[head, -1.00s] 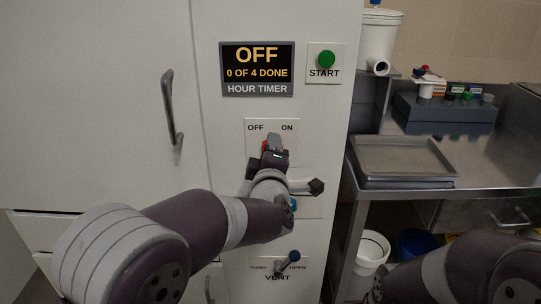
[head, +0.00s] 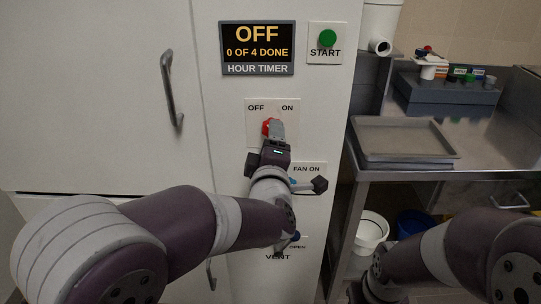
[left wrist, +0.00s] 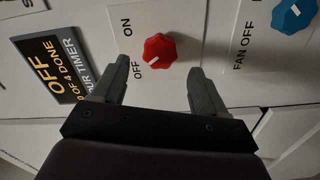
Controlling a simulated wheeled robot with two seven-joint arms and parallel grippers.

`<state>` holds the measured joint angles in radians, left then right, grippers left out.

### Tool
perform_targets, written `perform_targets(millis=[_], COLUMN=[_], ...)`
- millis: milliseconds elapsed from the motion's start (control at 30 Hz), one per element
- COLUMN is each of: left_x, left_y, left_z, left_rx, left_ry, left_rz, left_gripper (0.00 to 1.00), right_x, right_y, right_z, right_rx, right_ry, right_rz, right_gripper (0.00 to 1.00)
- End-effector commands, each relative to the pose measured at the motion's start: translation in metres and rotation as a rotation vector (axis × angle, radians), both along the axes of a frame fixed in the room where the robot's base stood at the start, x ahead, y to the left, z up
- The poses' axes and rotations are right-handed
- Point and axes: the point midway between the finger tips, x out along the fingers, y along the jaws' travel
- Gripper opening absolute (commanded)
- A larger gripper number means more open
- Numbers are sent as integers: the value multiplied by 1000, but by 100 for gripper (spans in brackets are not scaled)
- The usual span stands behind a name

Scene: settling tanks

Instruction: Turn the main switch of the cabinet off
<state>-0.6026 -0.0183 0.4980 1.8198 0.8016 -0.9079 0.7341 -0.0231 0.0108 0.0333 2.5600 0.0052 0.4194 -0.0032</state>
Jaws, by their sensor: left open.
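The main switch is a red knob (head: 267,127) on a white plate marked OFF at left and ON at right, on the cabinet (head: 225,150) front. It also shows in the left wrist view (left wrist: 159,50), with a small white mark near the OFF label; I cannot tell for sure which label it points to. My left gripper (head: 275,130) is open in front of the knob and partly covers it in the head view. In the left wrist view the gripper's fingers (left wrist: 160,72) stand apart, just short of the knob, one toward each side.
Above are the timer display (head: 257,48), reading OFF, and a green START button (head: 327,38). A blue fan knob (left wrist: 292,15) and a vent switch sit below the red knob. A steel bench (head: 480,135) with trays (head: 405,137) stands at right. A door handle (head: 171,88) is at left.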

Motion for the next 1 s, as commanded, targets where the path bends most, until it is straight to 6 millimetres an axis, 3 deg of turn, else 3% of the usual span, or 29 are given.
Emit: perform_targets(millis=[100,300,833,933,1000], left_x=[-33,-70,-77,-81,-99], left_y=[-1,-1,0,-21,-49], left_z=[2,1,-1,-24,-60], left_rx=[0,1,14,143,350], left_ry=[1,1,3,100,225], left_rz=[-4,-2,-1,-116,-326], left_gripper=[73,73,73,73,73], right_x=[0,0,0,0,0], right_y=[0,0,0,0,0], right_z=[5,8,8,8,8], right_rx=[0,0,0,0,0], right_ry=[0,0,0,0,0], right_rz=[0,0,0,0,0], right_gripper=[0,0,0,0,0])
